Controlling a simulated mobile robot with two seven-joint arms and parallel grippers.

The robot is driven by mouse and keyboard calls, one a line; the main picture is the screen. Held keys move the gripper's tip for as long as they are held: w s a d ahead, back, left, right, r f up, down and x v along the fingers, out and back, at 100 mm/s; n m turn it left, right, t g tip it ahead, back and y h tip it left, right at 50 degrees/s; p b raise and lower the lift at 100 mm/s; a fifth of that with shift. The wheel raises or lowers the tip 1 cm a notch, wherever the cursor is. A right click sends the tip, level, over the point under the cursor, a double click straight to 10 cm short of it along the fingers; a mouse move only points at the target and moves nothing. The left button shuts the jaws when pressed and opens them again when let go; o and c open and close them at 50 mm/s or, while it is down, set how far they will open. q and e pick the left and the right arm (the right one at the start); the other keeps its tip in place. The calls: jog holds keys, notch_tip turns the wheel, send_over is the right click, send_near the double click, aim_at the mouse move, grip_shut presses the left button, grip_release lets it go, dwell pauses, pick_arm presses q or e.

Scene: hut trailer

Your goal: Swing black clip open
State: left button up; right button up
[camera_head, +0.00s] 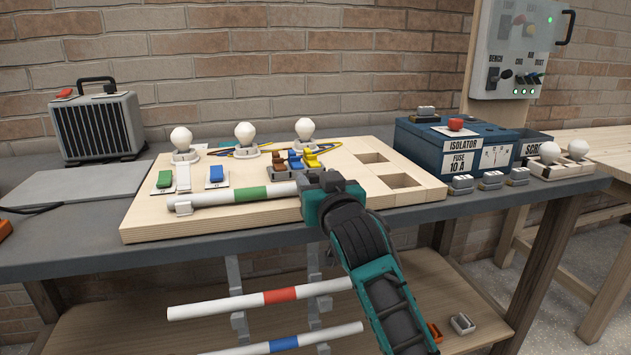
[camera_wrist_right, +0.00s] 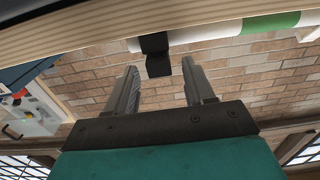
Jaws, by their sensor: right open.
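The black clip (camera_wrist_right: 157,55) shows in the right wrist view at the end of a white tube (camera_wrist_right: 218,32) with a green band. Its lower block sits between and just ahead of my open, empty right fingers. The same tube (camera_head: 222,198) lies along the front of the wooden board in the head view, with a pale clip (camera_head: 183,207) at its left end. My right gripper (camera_head: 325,187) is at the tube's right end there and largely hides the black clip. No contact between fingers and clip is visible. My left gripper is not in view.
The wooden board (camera_head: 145,228) carries white bulbs, coloured switches and square holes. A blue isolator box (camera_head: 430,150) stands to the right, with small blocks in front. A tube with a red band (camera_head: 235,307) and one with a blue band (camera_head: 250,349) are below the bench edge.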

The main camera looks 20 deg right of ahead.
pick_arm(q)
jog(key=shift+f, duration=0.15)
pick_arm(e)
jog(key=shift+w, duration=1)
jog(key=shift+c, duration=0.4)
